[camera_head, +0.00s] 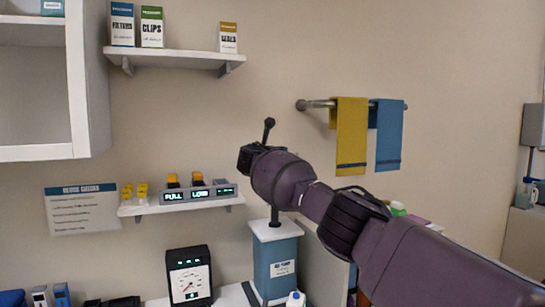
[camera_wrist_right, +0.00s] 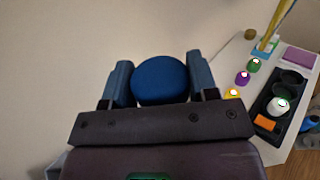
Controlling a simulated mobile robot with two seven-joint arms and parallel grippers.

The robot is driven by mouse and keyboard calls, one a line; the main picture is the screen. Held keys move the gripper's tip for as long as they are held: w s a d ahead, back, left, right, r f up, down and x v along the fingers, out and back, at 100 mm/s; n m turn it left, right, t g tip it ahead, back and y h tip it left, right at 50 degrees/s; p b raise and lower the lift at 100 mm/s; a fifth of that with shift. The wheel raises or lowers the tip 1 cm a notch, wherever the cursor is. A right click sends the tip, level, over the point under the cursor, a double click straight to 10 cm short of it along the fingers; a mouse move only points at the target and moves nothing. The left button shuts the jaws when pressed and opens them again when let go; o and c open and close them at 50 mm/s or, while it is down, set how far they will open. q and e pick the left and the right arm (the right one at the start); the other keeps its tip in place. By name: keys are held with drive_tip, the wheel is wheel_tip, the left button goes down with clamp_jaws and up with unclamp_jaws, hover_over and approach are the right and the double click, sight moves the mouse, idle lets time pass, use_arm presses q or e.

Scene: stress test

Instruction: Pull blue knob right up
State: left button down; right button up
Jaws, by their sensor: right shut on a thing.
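The blue knob (camera_wrist_right: 160,79) is round and sits between the two fingers of my right gripper (camera_wrist_right: 160,84) in the right wrist view. The fingers press on it from both sides. In the head view my right gripper (camera_head: 246,158) is above a blue box-shaped pump (camera_head: 276,262) with a white top. A thin dark rod (camera_head: 275,214) rises from that top to behind my wrist. The knob itself is hidden in the head view, and I cannot see where it joins the rod. My left gripper is out of view.
A shelf (camera_head: 178,207) with lit displays is left of the pump, and a dial gauge (camera_head: 189,276) stands below it. Yellow and blue towels hang from a rail (camera_head: 315,104) behind my arm. In the wrist view, a counter with a black tray (camera_wrist_right: 268,112) lies right.

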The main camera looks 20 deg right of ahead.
drive_tip(key=shift+r, duration=0.4)
drive_tip(key=o, duration=1)
drive_tip(key=shift+o, duration=1.4)
drive_tip(key=shift+f, duration=0.15)
drive_tip(key=shift+s+a, duration=0.1)
drive_tip(key=shift+a, duration=0.05)
drive_tip(key=p+v, duration=0.1)
drive_tip(key=v, duration=0.9)
drive_tip(key=shift+s+a, duration=0.2)
